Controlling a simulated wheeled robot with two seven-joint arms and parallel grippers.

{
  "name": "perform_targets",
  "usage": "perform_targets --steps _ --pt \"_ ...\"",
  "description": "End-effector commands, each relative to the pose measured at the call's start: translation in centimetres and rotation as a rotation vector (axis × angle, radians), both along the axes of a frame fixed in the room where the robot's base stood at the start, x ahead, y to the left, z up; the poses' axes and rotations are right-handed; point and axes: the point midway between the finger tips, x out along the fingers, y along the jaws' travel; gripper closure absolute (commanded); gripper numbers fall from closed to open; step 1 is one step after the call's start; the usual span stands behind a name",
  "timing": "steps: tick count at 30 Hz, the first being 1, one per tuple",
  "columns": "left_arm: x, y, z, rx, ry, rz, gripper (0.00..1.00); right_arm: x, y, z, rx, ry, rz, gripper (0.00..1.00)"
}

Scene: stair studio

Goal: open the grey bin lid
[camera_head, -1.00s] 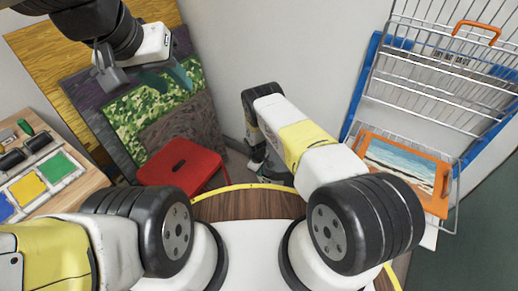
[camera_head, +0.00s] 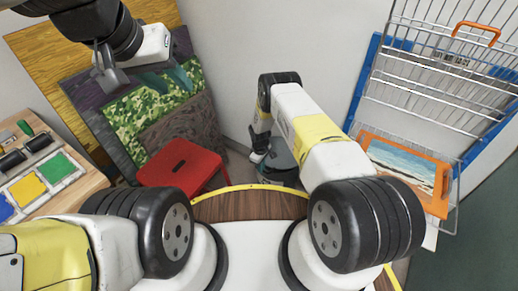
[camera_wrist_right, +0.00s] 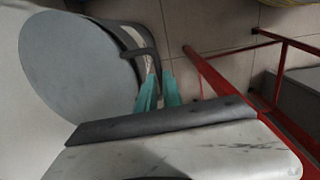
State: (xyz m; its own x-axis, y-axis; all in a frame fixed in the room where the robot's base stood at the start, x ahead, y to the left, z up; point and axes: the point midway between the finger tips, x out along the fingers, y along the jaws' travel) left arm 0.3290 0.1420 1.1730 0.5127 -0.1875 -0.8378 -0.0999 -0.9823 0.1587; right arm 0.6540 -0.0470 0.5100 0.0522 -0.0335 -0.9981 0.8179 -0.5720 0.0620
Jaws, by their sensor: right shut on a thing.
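The grey bin (camera_head: 284,176) stands on the floor beyond the round wooden table edge, partly hidden behind my right arm. Its round grey lid (camera_wrist_right: 75,65) fills the left of the right wrist view. A dark bent bar (camera_wrist_right: 150,52) shows at the lid's edge, close to the fingers. My right gripper (camera_wrist_right: 159,92), with teal fingertips, is shut at the lid's edge; the exact contact is unclear. It also shows in the head view (camera_head: 258,156), by the bin. My left gripper (camera_head: 166,79) hangs at upper left, open and empty, its teal fingers apart.
A red stool (camera_head: 180,166) stands just left of the bin; its red legs (camera_wrist_right: 225,85) are close to my right fingers. Leaning boards (camera_head: 150,110) are behind it. A wire rack (camera_head: 435,95) stands at right. The wall is close behind the bin.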

Motion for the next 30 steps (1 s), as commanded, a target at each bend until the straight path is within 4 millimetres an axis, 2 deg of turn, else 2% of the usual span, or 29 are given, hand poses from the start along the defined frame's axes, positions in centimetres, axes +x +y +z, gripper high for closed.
perform_targets --steps 6,15,22,30 --pt "0.0 0.0 0.0 0.000 0.000 0.000 0.64 1.3 -1.0 5.0 0.083 0.109 -0.003 1.00" --pt "0.0 0.0 0.0 0.000 0.000 0.000 0.64 3.9 -2.8 10.6 0.076 0.100 -0.001 1.00" --pt "0.0 0.0 0.0 0.000 0.000 0.000 0.64 5.6 -4.2 13.1 0.072 0.091 -0.003 1.00" --pt "0.0 0.0 0.0 0.000 0.000 0.000 0.64 6.1 -4.9 13.8 0.069 0.093 -0.004 1.00"
